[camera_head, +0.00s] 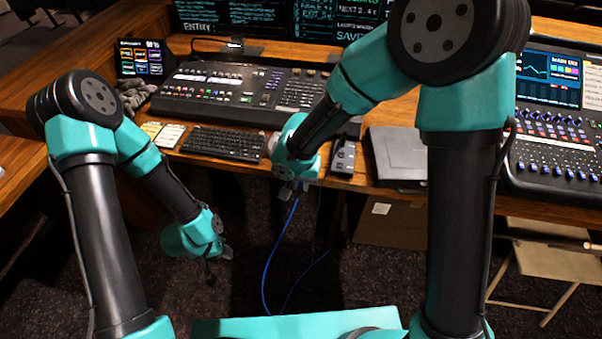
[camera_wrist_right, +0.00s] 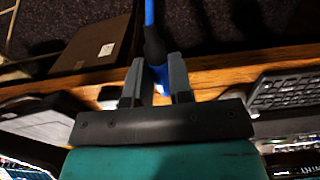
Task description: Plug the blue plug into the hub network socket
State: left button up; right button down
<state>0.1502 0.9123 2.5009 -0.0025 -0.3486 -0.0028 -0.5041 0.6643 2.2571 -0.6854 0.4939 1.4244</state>
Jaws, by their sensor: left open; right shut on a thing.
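My right gripper (camera_head: 287,190) is shut on the blue plug, just in front of the desk's front edge. In the right wrist view the blue plug (camera_wrist_right: 160,78) sits between the two grey fingers, with a black sleeve and blue cable running up from it. In the head view the blue cable (camera_head: 272,252) hangs from the gripper toward the floor; the plug itself is mostly hidden there. A small dark device (camera_head: 343,158) lies on the desk right of the right wrist; I cannot tell whether it is the hub, and no socket shows. My left gripper (camera_head: 226,253) is open and empty, low in front of the desk.
A keyboard (camera_head: 222,143) lies left of the right wrist, with a large mixing console (camera_head: 235,92) behind it. A closed dark laptop-like box (camera_head: 398,155) lies to the right. Another mixer (camera_head: 555,150) stands far right. A cardboard box (camera_head: 390,220) is under the desk.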

dwell(0.5)
jog(key=w+d+r, duration=0.3)
jog(key=w+d, duration=0.3)
jog(key=d, duration=0.2)
jog(key=w+d+r, duration=0.3)
jog(key=w+d, duration=0.3)
jog(key=d, duration=0.3)
jog(key=shift+w+d, duration=0.3)
